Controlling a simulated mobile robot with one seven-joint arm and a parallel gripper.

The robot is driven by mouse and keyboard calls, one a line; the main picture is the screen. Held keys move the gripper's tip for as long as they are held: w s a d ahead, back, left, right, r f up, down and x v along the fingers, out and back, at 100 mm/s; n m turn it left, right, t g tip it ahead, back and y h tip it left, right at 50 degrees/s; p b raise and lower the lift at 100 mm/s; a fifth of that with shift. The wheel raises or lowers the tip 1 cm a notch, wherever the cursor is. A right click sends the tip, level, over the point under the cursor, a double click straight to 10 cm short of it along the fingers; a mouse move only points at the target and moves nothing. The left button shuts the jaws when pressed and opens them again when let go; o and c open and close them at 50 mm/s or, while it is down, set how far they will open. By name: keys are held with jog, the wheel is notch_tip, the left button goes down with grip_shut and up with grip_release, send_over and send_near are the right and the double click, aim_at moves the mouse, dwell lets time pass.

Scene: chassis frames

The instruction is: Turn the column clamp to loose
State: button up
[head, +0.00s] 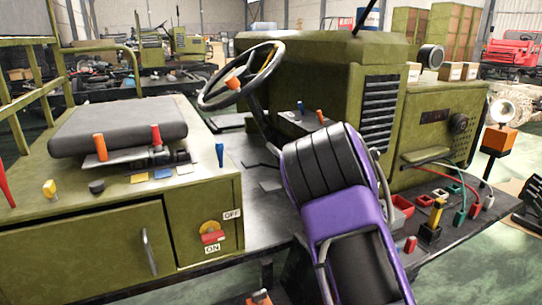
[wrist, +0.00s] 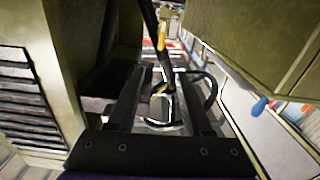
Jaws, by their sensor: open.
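The steering wheel (head: 241,76) stands on a dark slanted column (head: 262,118) in the head view. An orange knob (head: 234,81) shows at the wheel; I cannot tell whether it is the clamp's handle. In the wrist view a black post (wrist: 148,18), probably the column, runs down from the top, with a small yellow-orange lever (wrist: 162,37) beside it. I cannot read the clamp's position. My gripper (wrist: 160,76) is open in the wrist view, its two dark fingers pointing towards the post's lower part. Nothing is clearly held. In the head view my arm hides the gripper.
The green engine hood (head: 320,65) stands behind the column. A black seat (head: 118,128) and several coloured levers are at left, with an ON/OFF switch (head: 212,233) below. Red trays (head: 430,199) and cables lie at right. Green panels flank my gripper in the wrist view.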

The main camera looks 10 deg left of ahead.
jog(key=x, duration=1.7)
jog(key=shift+a+f, duration=0.15)
jog(key=shift+f, duration=0.1)
grip_shut()
